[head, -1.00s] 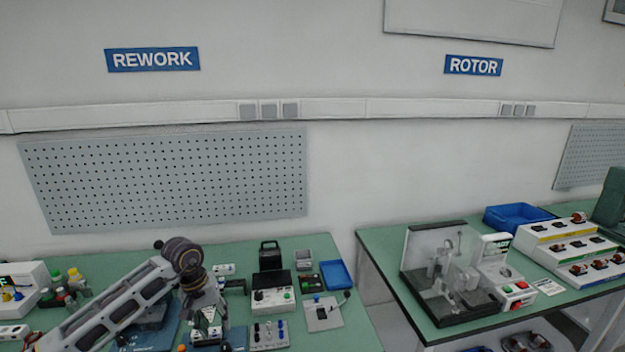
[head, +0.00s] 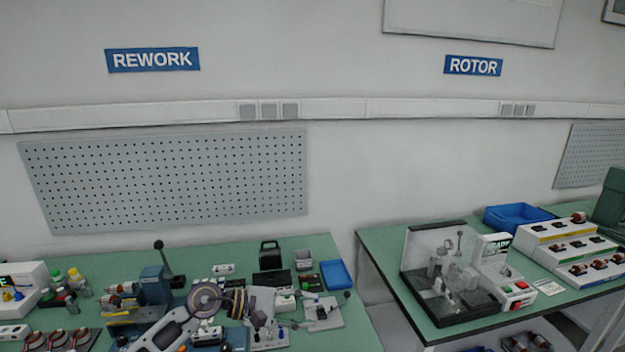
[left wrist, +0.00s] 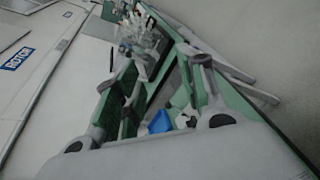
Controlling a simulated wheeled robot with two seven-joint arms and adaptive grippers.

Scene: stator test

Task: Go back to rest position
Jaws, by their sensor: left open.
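My left arm (head: 168,333) reaches in from the bottom left of the head view, low over the rework bench (head: 217,258). My left gripper (head: 270,324) is at the front of that bench, among small devices; its fingers are hard to make out there. In the left wrist view my left gripper (left wrist: 160,75) is open, its two fingers apart with nothing held between them. Beyond them are green bench tops and a blue tray (left wrist: 160,122). My right gripper is in neither view.
A grey and blue fixture with a lever (head: 155,285) stands left of the arm. Bottles (head: 76,280) stand farther left. A blue tray (head: 336,274) lies at the bench's right end. The rotor bench (head: 385,243) carries a clear-shielded machine (head: 440,275). A gap separates the benches.

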